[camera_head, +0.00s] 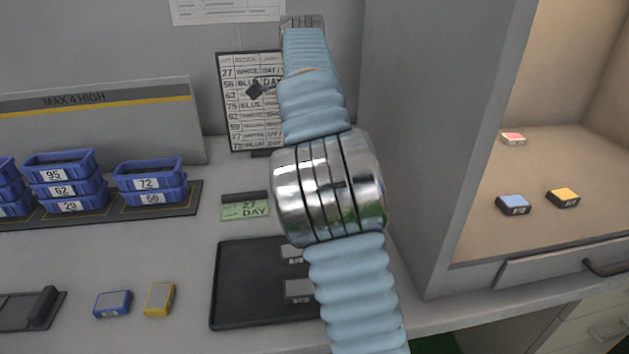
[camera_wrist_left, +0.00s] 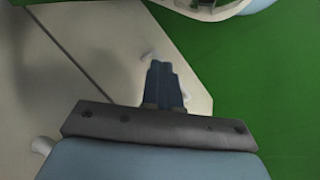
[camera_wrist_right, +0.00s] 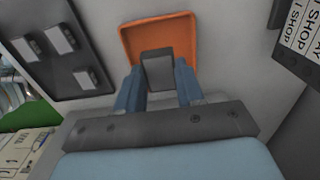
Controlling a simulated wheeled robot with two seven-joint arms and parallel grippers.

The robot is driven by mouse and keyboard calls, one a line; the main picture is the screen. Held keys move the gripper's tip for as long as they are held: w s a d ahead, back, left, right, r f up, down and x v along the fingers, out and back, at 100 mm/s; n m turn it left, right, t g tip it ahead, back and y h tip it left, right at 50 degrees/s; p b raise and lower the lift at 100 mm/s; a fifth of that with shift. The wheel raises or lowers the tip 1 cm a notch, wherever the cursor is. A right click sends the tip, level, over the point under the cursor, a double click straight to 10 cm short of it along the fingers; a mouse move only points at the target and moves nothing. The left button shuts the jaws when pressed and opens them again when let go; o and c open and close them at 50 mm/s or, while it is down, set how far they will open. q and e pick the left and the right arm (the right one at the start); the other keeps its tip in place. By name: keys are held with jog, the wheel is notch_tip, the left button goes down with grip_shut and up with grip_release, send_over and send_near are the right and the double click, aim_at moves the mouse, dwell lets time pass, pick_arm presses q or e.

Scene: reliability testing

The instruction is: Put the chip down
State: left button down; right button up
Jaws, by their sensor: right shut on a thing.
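In the right wrist view my right gripper (camera_wrist_right: 158,88) is shut on a dark grey chip (camera_wrist_right: 158,72). The chip shows in front of an orange tray (camera_wrist_right: 128,42); I cannot tell whether it touches the tray. In the head view my right arm stretches up the middle and hides its gripper, the held chip and the orange tray. My left gripper (camera_wrist_left: 165,75) shows only in the left wrist view, its fingers together and empty, above a grey surface and green floor. A black tray (camera_head: 235,285) holds grey chips (camera_head: 300,290); it also shows in the right wrist view (camera_wrist_right: 75,15).
Blue numbered bins (camera_head: 65,185) stand stacked at the left. A blue block (camera_head: 112,304) and a yellow block (camera_head: 160,299) lie at the front. A lit cabinet (camera_head: 500,235) at the right holds coloured blocks.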

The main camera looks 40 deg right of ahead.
notch_tip(320, 180, down, 9)
dwell(0.3)
jog(key=shift+f, duration=0.1)
jog(key=o, duration=1)
notch_tip(320, 180, up, 12)
jog(key=shift+r, duration=0.1)
